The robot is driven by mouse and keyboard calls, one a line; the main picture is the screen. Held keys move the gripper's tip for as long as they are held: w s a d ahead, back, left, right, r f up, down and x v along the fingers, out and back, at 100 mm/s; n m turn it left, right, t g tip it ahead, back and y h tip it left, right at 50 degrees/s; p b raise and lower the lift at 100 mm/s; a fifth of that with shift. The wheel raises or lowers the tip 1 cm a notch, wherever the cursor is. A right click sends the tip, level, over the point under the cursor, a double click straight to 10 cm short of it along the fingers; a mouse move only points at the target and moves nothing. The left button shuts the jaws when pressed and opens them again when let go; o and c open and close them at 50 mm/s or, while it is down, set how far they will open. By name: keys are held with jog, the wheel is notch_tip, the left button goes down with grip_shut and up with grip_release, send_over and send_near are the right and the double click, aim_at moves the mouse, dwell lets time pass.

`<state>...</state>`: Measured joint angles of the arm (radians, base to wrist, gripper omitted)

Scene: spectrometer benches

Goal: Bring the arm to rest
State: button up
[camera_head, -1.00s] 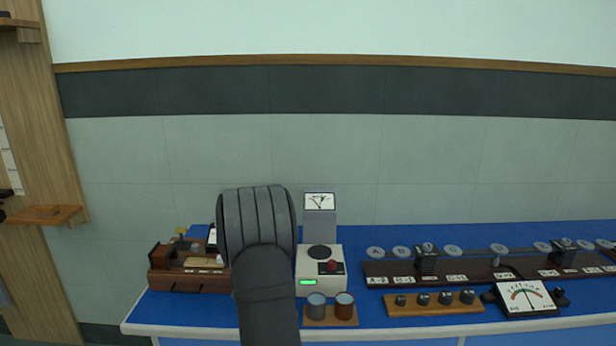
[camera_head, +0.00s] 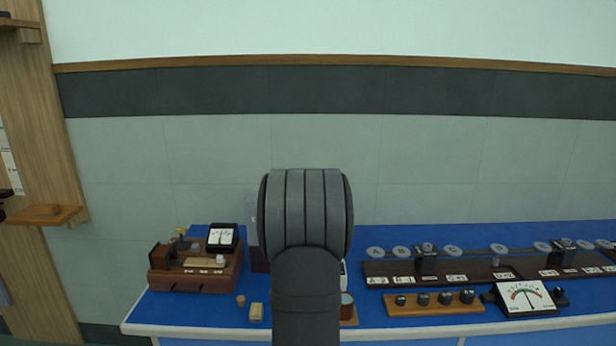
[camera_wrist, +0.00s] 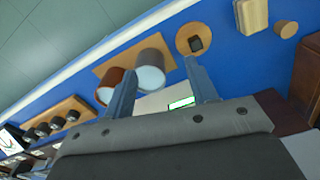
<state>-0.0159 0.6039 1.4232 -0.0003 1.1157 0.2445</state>
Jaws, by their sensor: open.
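My arm (camera_head: 305,250) stands upright in the middle of the head view, in front of the bench; its end is hidden there. In the wrist view, my gripper (camera_wrist: 160,68) is open, with its two blue-grey fingers apart and nothing between them held. The fingers show over the bench, near two cups and a white instrument (camera_wrist: 152,103) with a green-lit display. The instrument is mostly hidden behind my arm in the head view.
A red-brown cup (camera_wrist: 112,84) and a grey cup (camera_wrist: 152,68) stand on a wooden tray (camera_wrist: 106,66). A round wooden disc (camera_wrist: 184,36) bears a dark block. A wooden block (camera_head: 256,312) and a small cork-like cylinder (camera_head: 240,300) lie left of my arm. A meter (camera_head: 525,297) stands right.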

jog(key=w+a+f+m, duration=0.1)
jog(key=w+a+m, duration=0.5)
jog(key=w, duration=0.6)
jog(key=shift+a+f, duration=0.35)
jog(key=shift+a, duration=0.1)
jog(key=shift+r, duration=0.1)
jog(key=s+d+r+n, duration=0.1)
jog(key=s+d+n, duration=0.1)
jog(key=s, duration=0.4)
jog(key=s+d+r+n, duration=0.1)
jog(key=s+d+n, duration=0.2)
jog(key=s+n, duration=0.2)
jog(key=shift+s+d+r, duration=0.15)
jog(key=shift+s+r, duration=0.1)
jog(key=shift+s, duration=0.6)
